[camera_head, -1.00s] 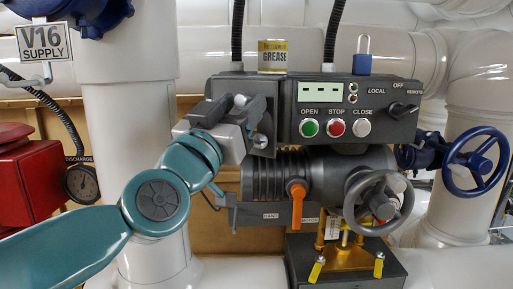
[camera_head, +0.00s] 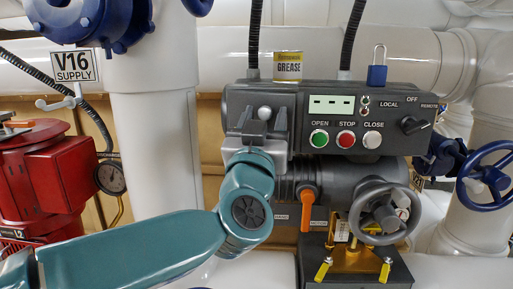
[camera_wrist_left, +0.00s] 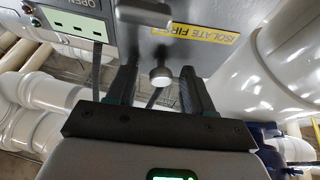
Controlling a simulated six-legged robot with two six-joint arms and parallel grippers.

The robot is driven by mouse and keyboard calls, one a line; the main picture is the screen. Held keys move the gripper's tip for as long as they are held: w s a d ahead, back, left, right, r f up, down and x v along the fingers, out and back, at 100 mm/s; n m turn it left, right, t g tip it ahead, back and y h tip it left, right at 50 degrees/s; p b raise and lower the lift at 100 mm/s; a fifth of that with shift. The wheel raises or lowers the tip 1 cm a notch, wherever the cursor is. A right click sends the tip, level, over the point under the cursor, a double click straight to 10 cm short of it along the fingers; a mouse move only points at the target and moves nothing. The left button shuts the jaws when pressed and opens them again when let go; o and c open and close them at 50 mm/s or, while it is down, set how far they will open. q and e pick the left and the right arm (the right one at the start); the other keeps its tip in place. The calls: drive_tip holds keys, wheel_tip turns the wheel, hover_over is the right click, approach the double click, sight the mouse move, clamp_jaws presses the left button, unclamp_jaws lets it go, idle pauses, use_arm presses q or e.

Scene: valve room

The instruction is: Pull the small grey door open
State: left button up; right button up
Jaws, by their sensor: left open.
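The small grey door (camera_head: 262,98) is the left front of the dark grey control box and looks shut. The gripper hides the door's lower part in the head view. My right gripper is out of view.
The control panel (camera_head: 352,125) with buttons and a selector switch adjoins the door on the right. Below are an orange lever (camera_head: 307,200) and a grey handwheel (camera_head: 382,214). A white pipe (camera_head: 152,140) stands left.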

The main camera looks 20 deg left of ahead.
use_arm(q)
drive_tip(key=shift+s+d+f+y+b, duration=0.35)
drive_tip(key=shift+s+f+b, duration=0.2)
drive_tip(key=shift+s+b, duration=0.3)
drive_tip(key=b+v, duration=0.3)
drive_tip(key=v, duration=0.6)
drive_tip(key=shift+r, duration=0.15)
drive_tip(key=shift+s+a, duration=0.1)
drive_tip(key=shift+s, duration=0.2)
